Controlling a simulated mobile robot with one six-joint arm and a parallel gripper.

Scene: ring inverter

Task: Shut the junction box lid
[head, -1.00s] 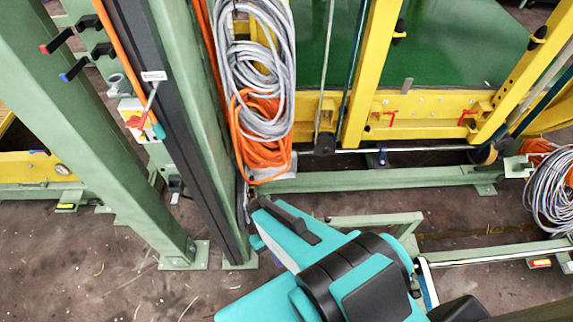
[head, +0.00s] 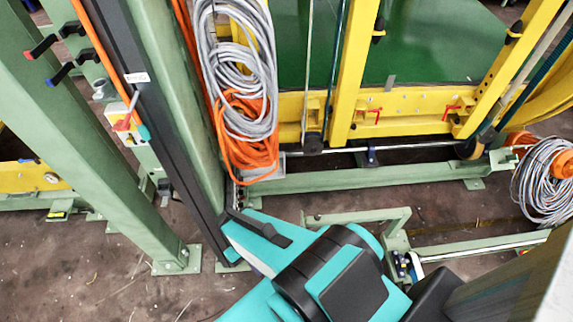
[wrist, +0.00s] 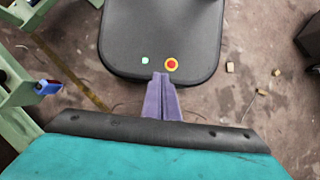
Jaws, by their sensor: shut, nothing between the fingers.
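I cannot make out a junction box or its lid for certain in either view. My gripper (wrist: 161,78) shows in the wrist view as two purple fingers pressed together, shut and empty. It points over a dark rounded surface with a red-and-yellow button and a small green button, which looks like my own base. In the head view my teal and black arm fills the lower middle, and the fingers are hidden.
Green posts (head: 95,140) and a dark upright rail (head: 165,130) stand at the left. Grey and orange cable coils (head: 235,60) hang beside them. A low green frame (head: 360,218) lies right of my arm. A grey panel (head: 520,280) fills the lower right corner.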

